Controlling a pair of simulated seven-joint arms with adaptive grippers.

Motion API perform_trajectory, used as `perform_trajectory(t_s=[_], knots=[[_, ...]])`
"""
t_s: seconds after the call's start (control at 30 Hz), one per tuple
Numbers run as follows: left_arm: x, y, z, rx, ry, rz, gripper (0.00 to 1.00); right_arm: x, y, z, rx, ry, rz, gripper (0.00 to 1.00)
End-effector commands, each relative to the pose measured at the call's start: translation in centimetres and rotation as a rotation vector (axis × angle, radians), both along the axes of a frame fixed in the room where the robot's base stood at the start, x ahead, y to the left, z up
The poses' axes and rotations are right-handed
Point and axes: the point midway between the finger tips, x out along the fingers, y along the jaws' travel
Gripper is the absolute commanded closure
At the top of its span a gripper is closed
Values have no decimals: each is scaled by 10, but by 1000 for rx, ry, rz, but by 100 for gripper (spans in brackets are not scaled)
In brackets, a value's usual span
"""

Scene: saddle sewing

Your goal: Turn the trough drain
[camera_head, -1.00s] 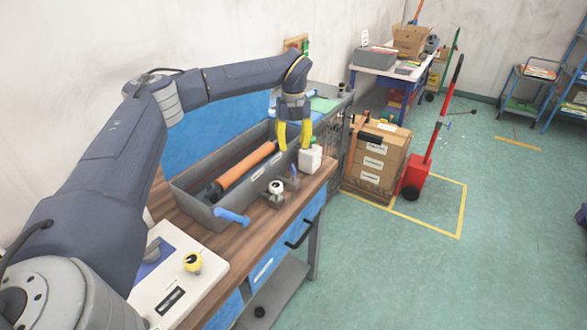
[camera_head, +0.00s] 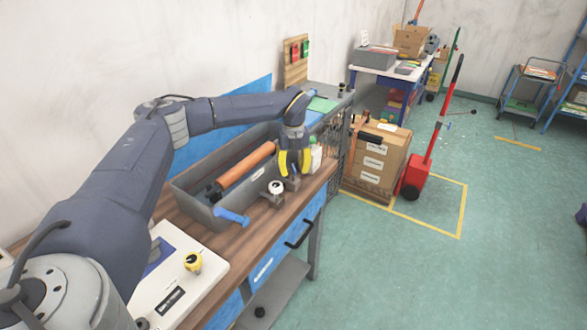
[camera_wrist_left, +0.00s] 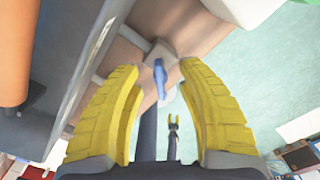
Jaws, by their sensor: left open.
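The grey trough (camera_head: 205,214) stands on the wooden bench with an orange roller (camera_head: 248,167) lying in it. A small blue drain handle (camera_wrist_left: 159,78) sits on a grey fitting beside the trough wall in the left wrist view. My left gripper (camera_head: 294,172) points down over this fitting, its yellow fingers open. In the left wrist view the fingers stand on either side of the blue handle, apart from it. In the head view the gripper hides the handle. My right gripper is not in view.
A white bottle (camera_head: 316,157) stands close behind the gripper. A white-topped grey fitting (camera_head: 277,188) and a larger blue handle (camera_head: 232,217) are nearer along the trough. Stacked cartons (camera_head: 376,160) stand past the bench end.

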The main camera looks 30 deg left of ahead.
Motion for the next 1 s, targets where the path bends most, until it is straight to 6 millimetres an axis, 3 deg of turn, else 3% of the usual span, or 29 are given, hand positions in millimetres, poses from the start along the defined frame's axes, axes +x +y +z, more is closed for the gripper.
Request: perform_trajectory(t_s=[0.13,0.5,1.0], knots=[[0,0,0,0,0,0,59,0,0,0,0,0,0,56],[0,0,0,0,0,0,100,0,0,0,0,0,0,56],[0,0,0,0,0,-57,100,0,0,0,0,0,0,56]])
